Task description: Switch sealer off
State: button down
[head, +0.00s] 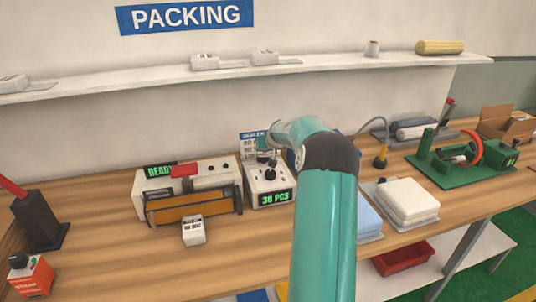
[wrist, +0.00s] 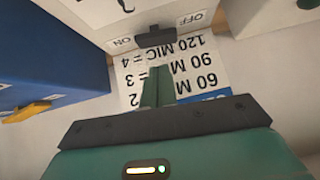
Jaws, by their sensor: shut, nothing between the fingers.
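The sealer looks to be the white machine (head: 222,174) with a green READY display, a red lever and an orange front bar, on the bench in the head view. In the wrist view, a dark switch (wrist: 155,37) sits on a white housing between upside-down ON and OFF labels; its setting is unclear. I cannot tell which machine carries this switch. My gripper (wrist: 157,86) is shut and empty, its green fingers pointing toward the switch over a printed card (wrist: 190,75). Contact with the switch cannot be told. In the head view my arm mostly hides the gripper.
A white counter box (head: 270,194) reading 36 PCS stands right of the sealer. A blue box (wrist: 45,55) is close on the left in the wrist view. A small white box (head: 193,230) lies in front of the sealer. White folded packs (head: 408,200) lie to the right.

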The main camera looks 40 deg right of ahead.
jog(key=v, duration=1)
jog(key=shift+r, duration=0.4)
jog(key=shift+s+d, duration=0.2)
jog(key=shift+a, duration=0.1)
